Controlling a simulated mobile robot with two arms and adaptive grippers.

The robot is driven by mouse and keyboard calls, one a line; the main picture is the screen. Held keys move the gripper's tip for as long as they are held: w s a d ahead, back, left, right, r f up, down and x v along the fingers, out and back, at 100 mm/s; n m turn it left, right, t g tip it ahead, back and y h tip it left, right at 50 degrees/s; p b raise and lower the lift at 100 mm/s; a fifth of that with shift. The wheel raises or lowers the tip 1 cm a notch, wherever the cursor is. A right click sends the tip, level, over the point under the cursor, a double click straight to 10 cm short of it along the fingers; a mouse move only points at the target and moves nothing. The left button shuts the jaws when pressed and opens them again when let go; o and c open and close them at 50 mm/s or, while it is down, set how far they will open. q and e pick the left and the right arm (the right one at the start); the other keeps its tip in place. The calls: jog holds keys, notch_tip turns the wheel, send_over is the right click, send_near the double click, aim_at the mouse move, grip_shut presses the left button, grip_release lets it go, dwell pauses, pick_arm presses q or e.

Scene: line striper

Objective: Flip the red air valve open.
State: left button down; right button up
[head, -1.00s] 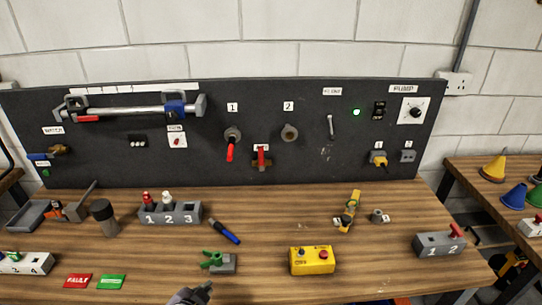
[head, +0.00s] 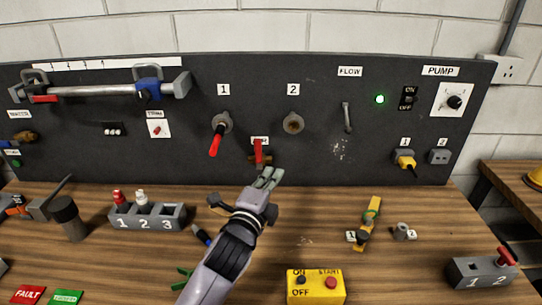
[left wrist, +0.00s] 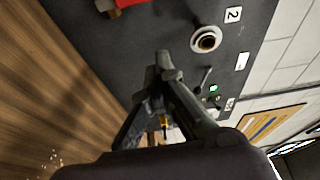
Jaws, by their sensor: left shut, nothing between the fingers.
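The red air valve is a brass body (head: 266,160) with a red lever (head: 258,151), low on the dark panel under a small label too small to read. The lever looks roughly vertical. In the left wrist view, part of the red lever (left wrist: 132,3) and some brass (left wrist: 113,13) show at the top edge. My left gripper (head: 271,176) is shut and empty, just below and slightly right of the valve in the head view. I cannot tell whether it touches the valve. Its closed fingertips (left wrist: 165,62) point at the panel in the left wrist view. My right gripper is out of view.
A red-handled piece (head: 216,140) hangs from port 1, left of the valve; open port 2 (head: 293,123) is to the right. A numbered grey holder (head: 176,219) and a yellow button box (head: 316,287) stand on the wooden bench.

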aim_at(258, 155)
pick_arm(q)
jog(key=p+x, duration=0.2)
jog(key=x, duration=0.8)
jog(key=a+p, duration=0.1)
jog(key=a, duration=0.3)
jog(key=shift+a+f, duration=0.1)
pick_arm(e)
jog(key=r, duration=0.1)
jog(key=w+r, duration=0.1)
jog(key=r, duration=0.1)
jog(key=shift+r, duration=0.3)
